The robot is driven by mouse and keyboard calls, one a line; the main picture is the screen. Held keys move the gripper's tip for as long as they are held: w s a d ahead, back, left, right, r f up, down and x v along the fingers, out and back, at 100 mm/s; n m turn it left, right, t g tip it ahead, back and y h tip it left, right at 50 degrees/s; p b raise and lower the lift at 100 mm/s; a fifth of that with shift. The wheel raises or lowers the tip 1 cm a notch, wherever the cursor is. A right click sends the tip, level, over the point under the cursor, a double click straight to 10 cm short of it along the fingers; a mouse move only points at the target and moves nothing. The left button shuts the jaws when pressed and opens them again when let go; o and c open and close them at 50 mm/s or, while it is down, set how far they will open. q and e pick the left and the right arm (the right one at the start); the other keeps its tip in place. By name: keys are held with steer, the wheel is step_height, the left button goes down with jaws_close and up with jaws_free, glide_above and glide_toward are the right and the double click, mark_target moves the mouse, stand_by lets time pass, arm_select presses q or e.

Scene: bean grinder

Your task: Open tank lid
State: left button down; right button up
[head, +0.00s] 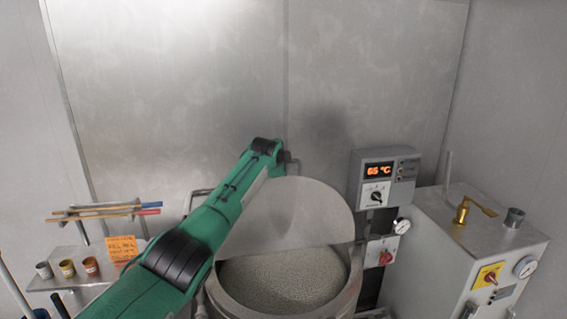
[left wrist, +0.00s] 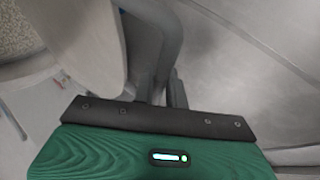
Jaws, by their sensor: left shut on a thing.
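The round metal tank (head: 220,292) stands at the lower centre of the head view, with grey-beige granular contents showing inside. Its half-round lid (head: 300,212) is tilted up, so the front part of the tank mouth is uncovered. My left arm reaches across from the lower left to the lid's upper left. In the left wrist view my left gripper (left wrist: 162,90) is shut on a grey curved handle (left wrist: 172,45) beside the lid plate (left wrist: 95,45). In the head view the fingertips and handle are largely hidden. My right gripper is not in view.
A control box (head: 378,180) reading 65 °C and a red-switch box (head: 381,251) stand right of the tank. A metal cabinet (head: 425,250) with a brass lever (head: 470,208) is farther right. Small cups (head: 67,268) and an orange sign (head: 122,248) are at left. The back wall is bare.

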arm_select(q)
steer(key=shift+w+f, duration=0.1)
steer(key=shift+w, duration=0.1)
stand_by(0.3)
steer(key=c, duration=1.4)
jaws_free()
steer(key=shift+a, duration=0.1)
steer(key=shift+c, duration=0.2)
steer(key=b+v, duration=0.7)
steer(key=v, duration=0.6)
steer(key=shift+s+r+b, duration=0.2)
steer(key=shift+r+b, duration=0.15)
steer(key=shift+b, duration=0.05)
